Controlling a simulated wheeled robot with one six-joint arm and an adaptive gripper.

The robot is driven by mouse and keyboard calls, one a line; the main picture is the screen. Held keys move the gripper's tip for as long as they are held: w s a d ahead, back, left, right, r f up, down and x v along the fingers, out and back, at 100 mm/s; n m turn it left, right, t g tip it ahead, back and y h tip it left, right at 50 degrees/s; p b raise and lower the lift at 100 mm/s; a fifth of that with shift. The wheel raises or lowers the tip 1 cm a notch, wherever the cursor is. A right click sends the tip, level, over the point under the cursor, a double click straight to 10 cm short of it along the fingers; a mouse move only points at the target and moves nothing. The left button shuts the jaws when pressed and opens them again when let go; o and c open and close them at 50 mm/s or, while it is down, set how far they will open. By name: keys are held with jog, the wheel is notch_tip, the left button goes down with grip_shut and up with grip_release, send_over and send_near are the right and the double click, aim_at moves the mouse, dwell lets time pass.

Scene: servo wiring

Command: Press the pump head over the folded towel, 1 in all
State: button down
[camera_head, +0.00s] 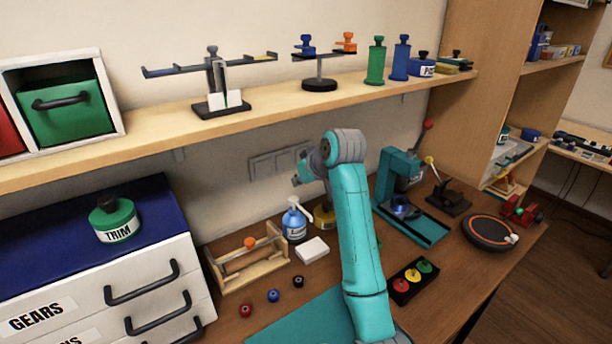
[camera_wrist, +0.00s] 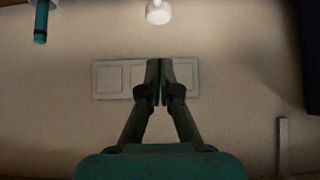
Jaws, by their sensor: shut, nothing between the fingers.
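The pump bottle (camera_head: 294,226) stands upright on the bench, with a blue body, a pale label and a white pump head (camera_head: 293,201) on top. The folded towel (camera_head: 312,250) is a small white block lying on the bench in front of the bottle, just right of it. My gripper (camera_wrist: 160,66) is shut and empty in the wrist view, with its fingertips together in front of the wall.
A wooden tray (camera_head: 219,284) stands left of the bottle. A yellowish container (camera_head: 324,216) is close on its right, and a teal press (camera_head: 388,185) stands further right. The shelf (camera_head: 262,112) runs above. Several small knobs lie in front.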

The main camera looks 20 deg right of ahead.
aim_at(296, 201)
jog(key=f, duration=0.2)
jog(key=w+f, duration=0.1)
jog(key=shift+w+a+f, duration=0.2)
jog(key=shift+f, duration=1.05)
jog(key=shift+f, duration=1.05)
jog(key=shift+s, duration=0.1)
jog(key=v, duration=1.2)
jog(key=shift+r, duration=0.25)
